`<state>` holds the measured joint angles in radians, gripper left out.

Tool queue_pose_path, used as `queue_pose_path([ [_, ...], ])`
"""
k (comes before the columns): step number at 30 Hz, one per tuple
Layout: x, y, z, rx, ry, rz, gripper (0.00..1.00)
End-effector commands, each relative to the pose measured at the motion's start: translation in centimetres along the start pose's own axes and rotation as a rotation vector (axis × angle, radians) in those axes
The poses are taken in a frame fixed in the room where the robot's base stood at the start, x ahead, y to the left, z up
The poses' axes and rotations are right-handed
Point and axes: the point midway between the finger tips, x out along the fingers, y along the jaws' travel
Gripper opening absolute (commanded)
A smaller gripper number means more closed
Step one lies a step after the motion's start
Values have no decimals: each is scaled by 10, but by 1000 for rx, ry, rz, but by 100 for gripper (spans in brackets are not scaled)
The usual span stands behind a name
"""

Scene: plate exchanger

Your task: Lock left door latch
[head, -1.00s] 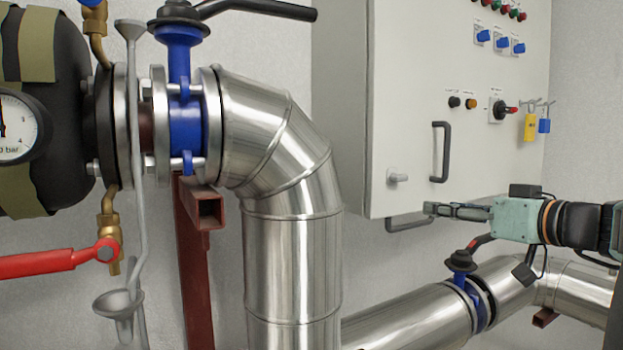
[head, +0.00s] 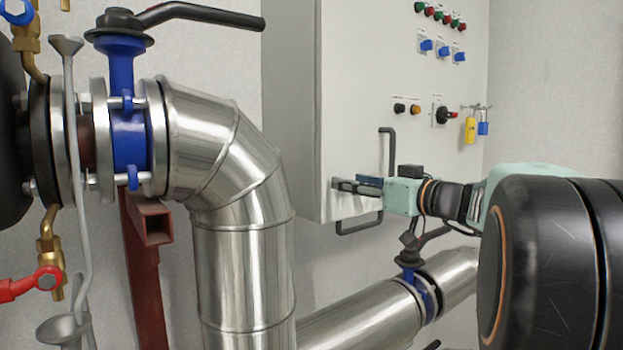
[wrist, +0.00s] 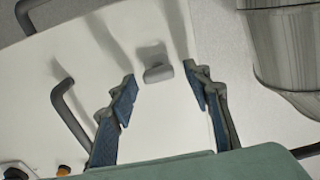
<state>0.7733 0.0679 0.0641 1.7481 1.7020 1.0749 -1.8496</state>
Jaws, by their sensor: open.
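The left door latch (wrist: 158,73) is a small grey block-like handle on the pale cabinet door (head: 355,100). In the wrist view it sits between and slightly beyond the fingertips, with a gap on both sides. My gripper (wrist: 160,79) is open, with blue-padded fingers. In the head view my gripper (head: 335,184) is at the door's lower left and hides the latch. Whether a finger touches the door cannot be told.
A dark door handle (head: 387,150) stands just above my gripper, and a second bar handle (head: 360,224) is below the cabinet. A large silver pipe (head: 243,260) is at left. A valve with a black lever (head: 410,257) is below my wrist.

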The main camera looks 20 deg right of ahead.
Motion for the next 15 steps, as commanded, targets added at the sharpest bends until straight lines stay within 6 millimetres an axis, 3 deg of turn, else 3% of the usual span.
queue_pose_path([
  [10,4,0,0,-1,0,2,45],
  [15,4,0,0,-1,0,2,26],
])
